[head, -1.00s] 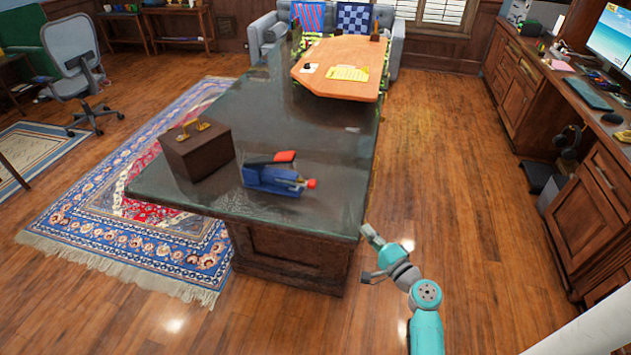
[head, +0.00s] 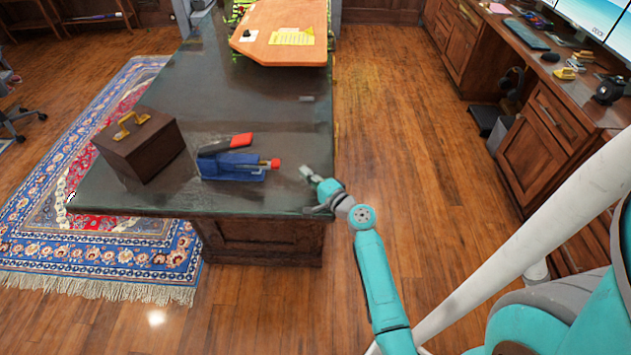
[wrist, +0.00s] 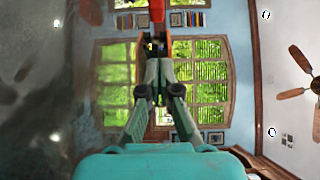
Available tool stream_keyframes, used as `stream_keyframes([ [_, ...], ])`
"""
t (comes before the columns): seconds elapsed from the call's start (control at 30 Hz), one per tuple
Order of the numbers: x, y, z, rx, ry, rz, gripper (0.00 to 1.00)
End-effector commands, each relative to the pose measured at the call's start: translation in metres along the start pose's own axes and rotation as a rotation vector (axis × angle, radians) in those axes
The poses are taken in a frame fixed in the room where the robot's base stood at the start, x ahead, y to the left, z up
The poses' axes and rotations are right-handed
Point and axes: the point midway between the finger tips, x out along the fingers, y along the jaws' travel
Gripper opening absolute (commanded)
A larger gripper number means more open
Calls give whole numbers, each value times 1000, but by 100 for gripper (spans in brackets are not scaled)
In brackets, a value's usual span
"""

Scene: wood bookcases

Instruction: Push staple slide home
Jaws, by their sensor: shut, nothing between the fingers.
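The blue stapler (head: 230,168) lies on the dark table top near its front right. Its red-tipped top arm (head: 240,140) is raised at a tilt. The slide sticks out of the stapler's right end and carries a red knob (head: 275,163). My gripper (head: 305,172) is shut and empty just right of the knob, pointing at it, with a small gap in the head view. Red and orange parts (wrist: 157,12) show beyond and beside the fingertips; contact cannot be told.
A dark brown box (head: 140,148) with a brass handle stands left of the stapler. An orange board (head: 283,30) with yellow paper lies at the table's far end. The table's right edge runs close under my arm. Wood floor is clear to the right, before the cabinets (head: 555,125).

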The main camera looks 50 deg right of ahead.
Motion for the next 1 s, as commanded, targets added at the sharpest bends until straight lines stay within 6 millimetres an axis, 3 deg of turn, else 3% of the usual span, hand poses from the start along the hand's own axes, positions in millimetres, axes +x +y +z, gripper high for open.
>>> stream_keyframes([
  [0.13,28,-1,1,-2,-3,-1,0],
  [0.4,51,0,24,-1,-2,0,0],
  [1.0,60,0,33,0,-2,1,0],
])
